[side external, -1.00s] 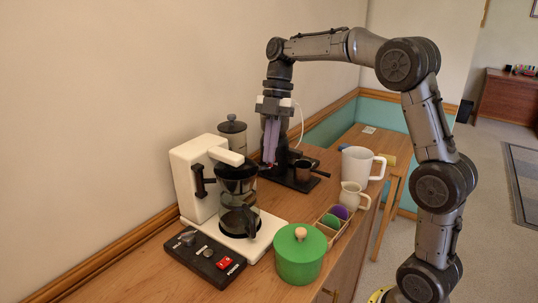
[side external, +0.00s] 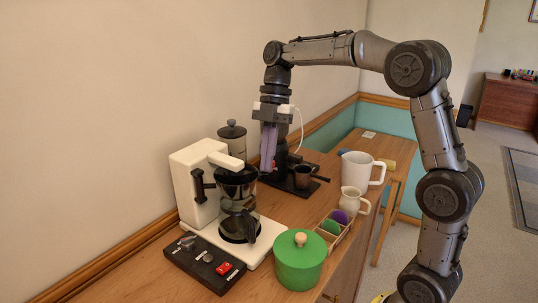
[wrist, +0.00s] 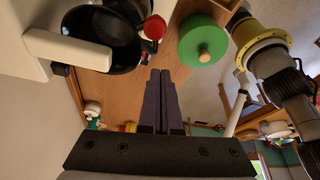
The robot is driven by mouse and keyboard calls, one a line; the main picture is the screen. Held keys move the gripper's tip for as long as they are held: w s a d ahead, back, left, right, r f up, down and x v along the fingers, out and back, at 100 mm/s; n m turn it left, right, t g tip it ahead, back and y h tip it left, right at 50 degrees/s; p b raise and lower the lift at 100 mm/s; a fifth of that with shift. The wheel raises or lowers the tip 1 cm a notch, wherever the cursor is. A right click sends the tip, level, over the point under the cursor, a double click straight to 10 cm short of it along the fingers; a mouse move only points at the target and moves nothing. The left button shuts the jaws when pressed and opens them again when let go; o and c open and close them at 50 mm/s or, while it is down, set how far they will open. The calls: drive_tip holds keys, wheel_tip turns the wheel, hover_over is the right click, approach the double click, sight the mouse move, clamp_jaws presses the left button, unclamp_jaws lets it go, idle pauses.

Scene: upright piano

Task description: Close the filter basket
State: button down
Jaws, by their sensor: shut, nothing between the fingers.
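The white coffee maker (side external: 193,185) stands against the wall, and its top arm reaches over the dark round filter basket (side external: 236,183). The glass carafe (side external: 238,224) is on the base below. In the wrist view the black basket (wrist: 92,24) shows at upper left, partly covered by the white top arm (wrist: 68,50); its hollow inside is visible, and a red knob (wrist: 155,27) shows at its right. My gripper (side external: 268,162) points down behind and to the right of the basket, apart from it as far as I can tell. Its fingers (wrist: 158,78) are together and empty.
A black espresso stand (side external: 296,182) is close to my gripper on the right, with a French press (side external: 232,138) behind. A green pot (side external: 299,262), cream pitcher (side external: 355,201), white mug (side external: 362,171) and divided box (side external: 334,227) line the front. A control box (side external: 205,263) is at front left.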

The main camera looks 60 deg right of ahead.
drive_tip(key=a+v, duration=0.1)
drive_tip(key=v, duration=0.9)
drive_tip(key=s+a+r+t, duration=0.1)
drive_tip(key=s+a+r, duration=0.4)
drive_tip(key=s, duration=0.2)
drive_tip(key=s+a+f+m+t+h, duration=0.1)
drive_tip(key=s+a+f+m+t, duration=0.15)
drive_tip(key=s, duration=0.55)
drive_tip(key=s+d+f+m+t+h, duration=0.1)
drive_tip(key=s+f+m, duration=0.2)
drive_tip(key=f+m, duration=0.5)
drive_tip(key=s+d+f+m+t+h, duration=0.1)
drive_tip(key=s+f+m+t, duration=0.1)
drive_tip(key=f+m, duration=0.6)
drive_tip(key=shift+s+d+f+m+h, duration=0.25)
drive_tip(key=shift+s+f+m+h, duration=0.15)
drive_tip(key=shift+s+m, duration=0.6)
drive_tip(key=shift+w, duration=0.15)
